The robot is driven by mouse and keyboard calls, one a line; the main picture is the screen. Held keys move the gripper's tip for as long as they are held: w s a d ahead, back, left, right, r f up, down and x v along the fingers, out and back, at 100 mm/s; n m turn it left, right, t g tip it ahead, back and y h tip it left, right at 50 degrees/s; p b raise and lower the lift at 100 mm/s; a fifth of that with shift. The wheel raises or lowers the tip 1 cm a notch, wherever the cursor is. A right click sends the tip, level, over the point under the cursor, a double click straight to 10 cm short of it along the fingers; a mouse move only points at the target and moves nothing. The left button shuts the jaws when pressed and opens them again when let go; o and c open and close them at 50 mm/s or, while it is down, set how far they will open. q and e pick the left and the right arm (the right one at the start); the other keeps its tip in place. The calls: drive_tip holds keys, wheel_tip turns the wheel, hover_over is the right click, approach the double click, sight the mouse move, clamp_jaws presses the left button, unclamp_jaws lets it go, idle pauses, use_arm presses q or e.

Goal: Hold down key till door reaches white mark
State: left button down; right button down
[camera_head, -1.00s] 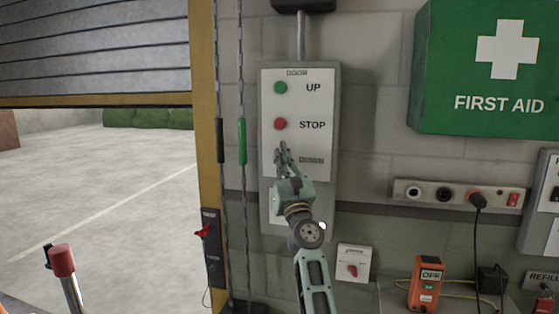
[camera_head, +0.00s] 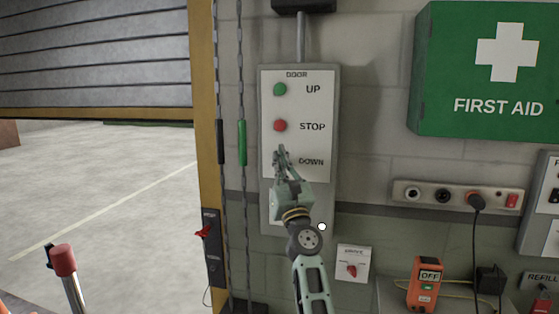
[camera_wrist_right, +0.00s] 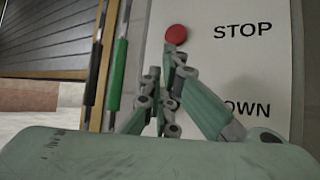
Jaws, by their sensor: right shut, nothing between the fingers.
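The grey slatted roller door (camera_head: 95,55) hangs part way down at the left, its lower edge well above the floor. The door control panel (camera_head: 328,140) carries a green UP button (camera_head: 280,89), a red STOP button (camera_head: 280,126) and a DOWN label (camera_head: 311,161). My right gripper (camera_head: 281,151) is shut and empty, its tips at the panel beside the DOWN label. They hide the DOWN button. In the right wrist view the tips (camera_wrist_right: 174,58) are just below the red STOP button (camera_wrist_right: 176,34). I cannot make out a white mark on the door frame (camera_head: 209,170). My left gripper is not in view.
Chains with a green handle (camera_head: 242,142) hang left of the panel. A green first aid box (camera_head: 480,75) and a socket strip (camera_head: 455,197) are on the wall at right. A red-topped post (camera_head: 62,262) stands at lower left.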

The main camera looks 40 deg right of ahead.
drive_tip(key=s+a+p, duration=0.3)
drive_tip(key=shift+s+a, duration=0.1)
drive_tip(key=shift+a, duration=0.3)
drive_tip(key=shift+f, duration=0.1)
idle(0.5)
